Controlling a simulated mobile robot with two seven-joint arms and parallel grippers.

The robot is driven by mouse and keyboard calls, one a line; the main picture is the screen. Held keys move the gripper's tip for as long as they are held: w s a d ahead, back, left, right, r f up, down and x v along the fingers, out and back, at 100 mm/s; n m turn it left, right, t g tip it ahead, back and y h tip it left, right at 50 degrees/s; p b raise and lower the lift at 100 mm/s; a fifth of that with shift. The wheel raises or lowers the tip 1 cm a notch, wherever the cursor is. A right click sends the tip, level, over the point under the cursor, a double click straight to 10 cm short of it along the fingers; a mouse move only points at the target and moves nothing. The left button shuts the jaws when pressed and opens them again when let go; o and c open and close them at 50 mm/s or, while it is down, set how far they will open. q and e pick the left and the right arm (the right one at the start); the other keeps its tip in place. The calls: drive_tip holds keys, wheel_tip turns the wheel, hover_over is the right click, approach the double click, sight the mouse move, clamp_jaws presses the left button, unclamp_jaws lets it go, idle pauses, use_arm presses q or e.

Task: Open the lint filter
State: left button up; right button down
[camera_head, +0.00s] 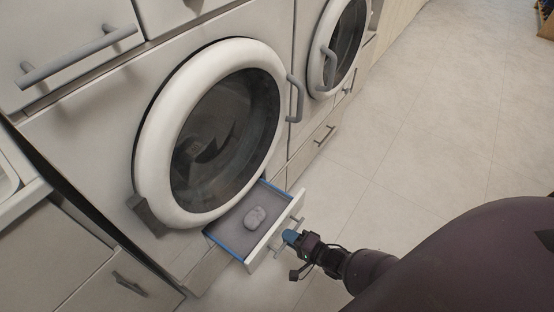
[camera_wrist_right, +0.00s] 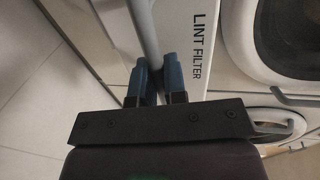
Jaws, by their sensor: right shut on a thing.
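The lint filter drawer (camera_head: 238,238) is pulled out below the round door of the near machine, with its blue-edged tray exposed. A grey lump of lint (camera_head: 255,217) lies in it. My right gripper (camera_head: 289,237) is at the drawer's front handle (camera_head: 291,233). In the right wrist view the blue fingertips (camera_wrist_right: 158,78) are shut on the grey bar handle (camera_wrist_right: 144,30), beside the drawer front (camera_wrist_right: 190,20) lettered "LINT FILTER". My left gripper is not in view.
The near machine's round door (camera_head: 215,135) is closed above the drawer. A second machine door (camera_head: 340,45) stands farther back. Cabinet drawers with handles (camera_head: 325,135) line the row.

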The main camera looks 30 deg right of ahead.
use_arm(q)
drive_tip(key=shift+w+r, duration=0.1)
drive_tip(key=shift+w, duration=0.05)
use_arm(e)
drive_tip(key=shift+f+v, duration=0.2)
drive_tip(key=shift+v, duration=0.85)
drive_tip(key=c, duration=1.2)
unclamp_jaws()
use_arm(q)
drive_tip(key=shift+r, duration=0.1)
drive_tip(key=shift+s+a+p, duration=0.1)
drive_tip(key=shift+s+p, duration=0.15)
drive_tip(key=shift+p, duration=0.45)
use_arm(e)
drive_tip(key=shift+v, duration=3.75)
